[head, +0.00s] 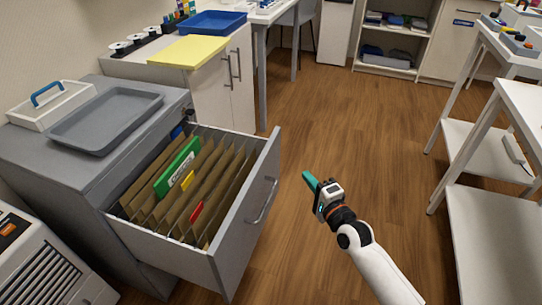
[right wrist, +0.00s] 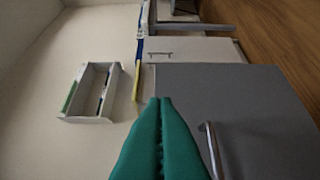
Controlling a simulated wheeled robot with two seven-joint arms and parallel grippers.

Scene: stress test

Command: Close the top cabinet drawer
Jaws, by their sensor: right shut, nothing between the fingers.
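The top cabinet drawer (head: 225,245) stands pulled far out of the grey cabinet (head: 60,165) on the left of the head view. It holds brown hanging folders (head: 205,175), a green folder (head: 177,168) and small coloured tabs. Its bar handle (head: 263,201) is on the front panel. My right gripper (head: 308,178), with teal fingers, is to the right of the drawer front, apart from it. In the right wrist view its fingers (right wrist: 160,105) are together and empty, with a grey front panel (right wrist: 240,110) and a handle (right wrist: 213,150) ahead. My left gripper is not in view.
A grey tray (head: 105,120) and a white caddy (head: 50,105) with a blue handle sit on the cabinet. A white cupboard (head: 222,90) stands behind it. White tables (head: 490,200) stand at the right. The wooden floor between is clear.

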